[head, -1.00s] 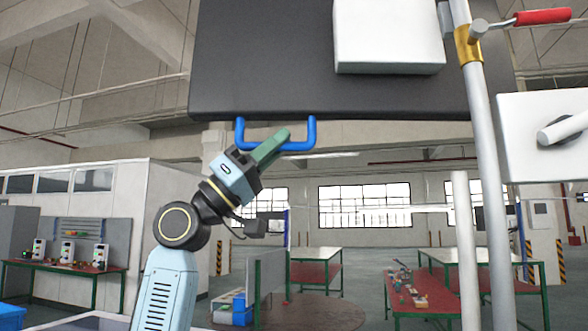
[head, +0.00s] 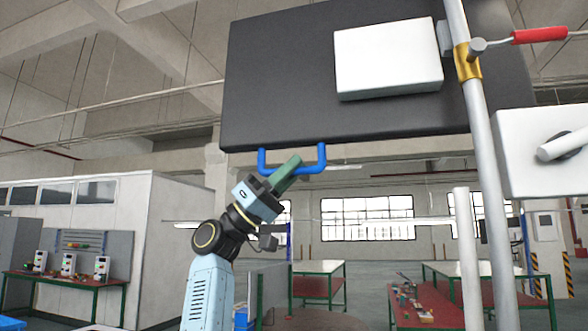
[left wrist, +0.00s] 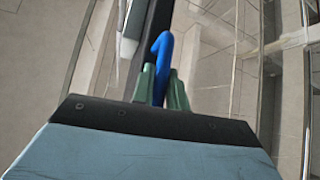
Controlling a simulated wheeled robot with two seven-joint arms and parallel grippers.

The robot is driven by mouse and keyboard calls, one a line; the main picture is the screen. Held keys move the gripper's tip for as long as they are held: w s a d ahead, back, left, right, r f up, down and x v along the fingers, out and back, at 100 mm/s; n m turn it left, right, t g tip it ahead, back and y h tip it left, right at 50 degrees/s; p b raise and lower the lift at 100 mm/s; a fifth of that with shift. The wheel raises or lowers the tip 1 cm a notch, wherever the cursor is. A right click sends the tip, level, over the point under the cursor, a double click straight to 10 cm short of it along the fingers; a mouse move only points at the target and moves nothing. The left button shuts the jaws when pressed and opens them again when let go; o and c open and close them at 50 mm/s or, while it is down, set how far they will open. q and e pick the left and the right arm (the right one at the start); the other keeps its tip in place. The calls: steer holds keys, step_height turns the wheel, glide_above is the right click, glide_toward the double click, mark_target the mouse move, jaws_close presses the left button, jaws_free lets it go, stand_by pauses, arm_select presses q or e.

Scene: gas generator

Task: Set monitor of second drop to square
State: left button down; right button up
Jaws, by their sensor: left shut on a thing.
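The monitor (head: 285,100) is a large dark panel on a pole, seen from its back, with a white box (head: 388,58) on it. My left gripper (head: 289,170) has green fingers shut on the blue handle. In the left wrist view the handle (left wrist: 161,60) passes between the green fingers. My right gripper does not show in any view.
A white box (head: 545,130) with a knob is at the right. Work tables stand behind on the floor.

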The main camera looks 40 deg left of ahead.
arm_select(q)
steer(key=shift+w, duration=0.1)
steer(key=c, duration=1.8)
jaws_free()
steer(key=o, duration=0.4)
steer(key=shift+w, duration=0.25)
steer(key=shift+s, duration=0.1)
steer(key=b+v, duration=0.4)
steer(key=v, duration=0.9)
steer(key=shift+a, duration=0.15)
